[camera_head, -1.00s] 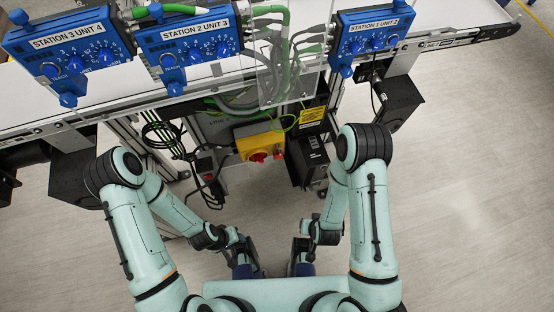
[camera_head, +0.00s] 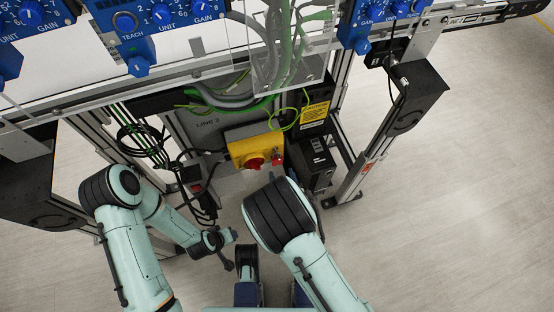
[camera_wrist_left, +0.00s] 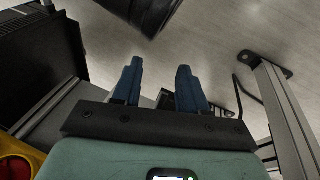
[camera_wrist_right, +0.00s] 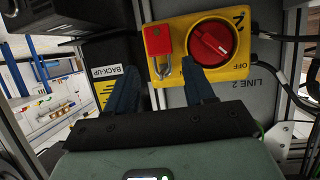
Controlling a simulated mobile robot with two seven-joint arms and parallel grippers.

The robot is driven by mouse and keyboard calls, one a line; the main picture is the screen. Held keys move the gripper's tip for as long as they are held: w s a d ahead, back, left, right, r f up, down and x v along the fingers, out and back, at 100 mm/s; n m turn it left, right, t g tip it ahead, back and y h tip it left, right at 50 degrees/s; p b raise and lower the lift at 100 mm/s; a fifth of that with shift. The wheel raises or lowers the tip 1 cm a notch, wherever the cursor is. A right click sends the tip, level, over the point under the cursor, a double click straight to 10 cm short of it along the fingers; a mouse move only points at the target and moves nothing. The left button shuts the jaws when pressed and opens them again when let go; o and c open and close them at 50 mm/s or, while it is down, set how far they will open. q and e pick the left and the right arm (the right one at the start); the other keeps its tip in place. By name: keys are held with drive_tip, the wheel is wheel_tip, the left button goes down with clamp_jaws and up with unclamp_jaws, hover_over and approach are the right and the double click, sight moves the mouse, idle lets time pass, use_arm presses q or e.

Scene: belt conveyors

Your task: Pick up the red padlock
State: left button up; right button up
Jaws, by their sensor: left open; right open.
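The red padlock (camera_wrist_right: 157,40) hangs by a metal shackle on the yellow switch box (camera_wrist_right: 240,72), beside the red rotary switch (camera_wrist_right: 212,43). In the head view the padlock (camera_head: 277,157) is a small red patch at the box's right end. My right gripper (camera_wrist_right: 160,66) is open and empty, pointing at the box; the padlock and shackle appear between its fingertips. Its distance from them is hard to tell. In the head view my right arm hides most of this gripper. My left gripper (camera_wrist_left: 160,66) is open and empty, low over the floor.
A black back-up box (camera_head: 312,162) stands right of the switch box. Cables (camera_head: 145,140) hang at the left, and a metal frame post (camera_head: 358,175) stands at the right. The conveyor (camera_head: 200,60) with blue control units runs above. Floor at right is clear.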

sight(278, 162)
drive_tip(key=b+x, duration=0.1)
drive_tip(key=x, duration=0.5)
drive_tip(key=shift+w+b, duration=0.3)
drive_tip(key=shift+b, duration=0.1)
use_arm(q)
drive_tip(key=shift+g, duration=0.5)
drive_tip(key=s+f, duration=0.2)
drive_tip(key=f, duration=0.1)
drive_tip(key=shift+s+a+f, duration=0.25)
drive_tip(key=shift+s+a, duration=0.15)
use_arm(e)
drive_tip(key=c, duration=0.9)
drive_tip(key=shift+c, duration=0.2)
use_arm(q)
drive_tip(key=shift+w+r, duration=0.1)
use_arm(e)
drive_tip(key=shift+r, duration=0.15)
